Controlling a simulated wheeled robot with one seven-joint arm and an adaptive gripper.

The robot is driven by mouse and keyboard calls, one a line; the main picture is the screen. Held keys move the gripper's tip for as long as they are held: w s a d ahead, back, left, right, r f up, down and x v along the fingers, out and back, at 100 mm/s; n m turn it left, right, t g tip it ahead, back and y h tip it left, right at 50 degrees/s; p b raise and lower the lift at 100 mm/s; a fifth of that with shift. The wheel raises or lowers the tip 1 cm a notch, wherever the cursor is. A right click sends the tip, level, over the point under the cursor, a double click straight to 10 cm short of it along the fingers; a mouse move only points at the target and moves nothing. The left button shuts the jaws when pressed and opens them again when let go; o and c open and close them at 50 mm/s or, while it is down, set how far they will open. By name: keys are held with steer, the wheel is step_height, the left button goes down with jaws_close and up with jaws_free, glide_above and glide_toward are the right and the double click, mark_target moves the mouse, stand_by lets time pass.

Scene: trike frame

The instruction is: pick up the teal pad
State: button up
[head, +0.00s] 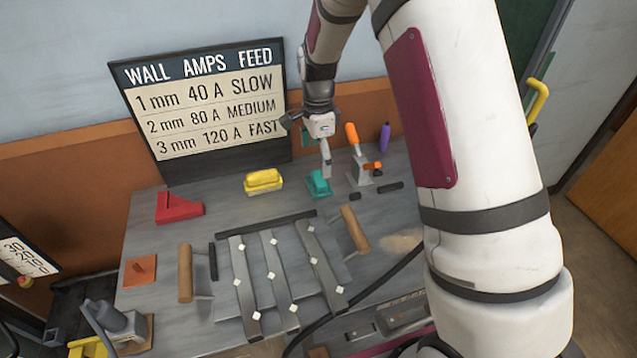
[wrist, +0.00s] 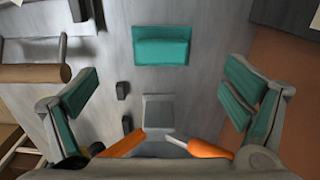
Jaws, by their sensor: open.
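The teal pad (head: 319,184) lies on the grey table towards the back, right of the yellow block. In the wrist view the teal pad (wrist: 161,46) is at the top centre, a teal block with a flatter strip along its upper edge. My gripper (head: 326,168) is above and close to the pad in the head view. In the wrist view my gripper (wrist: 158,100) is open and empty, its teal-lined fingers wide apart at left and right. The pad is ahead of the fingers, not between them.
An orange-handled clamp (head: 354,140) stands just right of the pad, and its orange handle (wrist: 207,149) shows low between my fingers. A yellow block (head: 264,181) is left. A purple bottle (head: 385,138) stands behind. Metal bars (head: 275,268) lie in front. A sign (head: 203,115) stands behind.

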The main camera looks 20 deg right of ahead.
mark_target(319, 178)
steer(key=shift+w+d+f, duration=0.1)
steer(key=shift+f, duration=3.9)
steer(key=shift+c, duration=0.5)
steer(key=c, duration=1.4)
